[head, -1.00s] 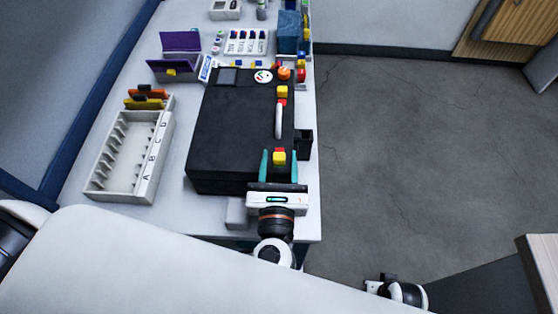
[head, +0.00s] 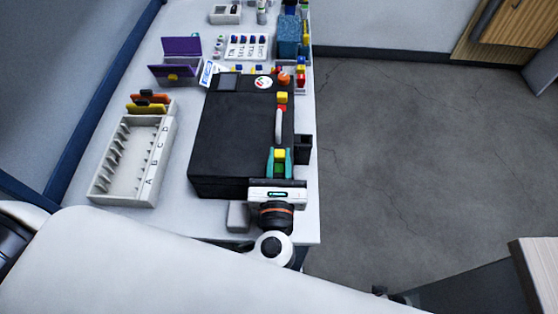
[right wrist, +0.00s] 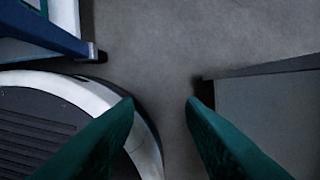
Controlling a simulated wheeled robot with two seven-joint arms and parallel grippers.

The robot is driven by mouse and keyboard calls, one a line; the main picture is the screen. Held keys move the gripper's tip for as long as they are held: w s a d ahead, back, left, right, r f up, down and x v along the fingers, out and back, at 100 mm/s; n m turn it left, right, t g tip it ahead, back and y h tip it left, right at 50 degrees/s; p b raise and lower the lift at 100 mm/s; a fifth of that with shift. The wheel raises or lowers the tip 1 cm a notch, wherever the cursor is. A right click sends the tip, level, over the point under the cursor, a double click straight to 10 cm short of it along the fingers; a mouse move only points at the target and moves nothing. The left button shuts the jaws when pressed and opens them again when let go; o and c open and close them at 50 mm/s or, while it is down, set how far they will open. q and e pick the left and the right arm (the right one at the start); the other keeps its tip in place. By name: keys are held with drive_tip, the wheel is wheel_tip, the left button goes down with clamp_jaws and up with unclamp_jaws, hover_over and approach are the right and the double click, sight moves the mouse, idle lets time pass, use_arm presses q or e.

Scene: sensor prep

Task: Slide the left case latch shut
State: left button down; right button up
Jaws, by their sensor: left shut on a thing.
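The black case (head: 232,135) lies on the white table with its handle (head: 279,125) on the right side. The near yellow latch (head: 280,154) sits by the handle's lower end, and the far latch (head: 282,97) shows yellow with red below it. My left gripper (head: 280,160) is at the case's near right corner, its teal fingers shut on the near yellow latch. The fingers partly hide the latch, and no red shows there. My right gripper (right wrist: 160,102) is open and empty above the floor in the right wrist view.
A white lettered rack (head: 134,165) stands left of the case. Purple holders (head: 181,46), a vial tray (head: 247,47) and a blue box (head: 289,36) stand behind it. A small grey block (head: 238,216) lies left of my left gripper. Open floor lies to the right.

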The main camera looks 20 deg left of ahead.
use_arm(q)
drive_tip(key=shift+w+a+r, duration=0.1)
drive_tip(key=shift+w, duration=0.15)
use_arm(e)
drive_tip(key=shift+s+f, duration=0.5)
drive_tip(key=shift+f, duration=0.2)
use_arm(q)
drive_tip(key=c, duration=1.3)
unclamp_jaws()
drive_tip(key=shift+o, duration=0.5)
drive_tip(key=shift+w, duration=0.15)
use_arm(e)
drive_tip(key=shift+w, duration=0.1)
use_arm(q)
drive_tip(key=v, duration=1.2)
use_arm(e)
drive_tip(key=shift+f, duration=0.1)
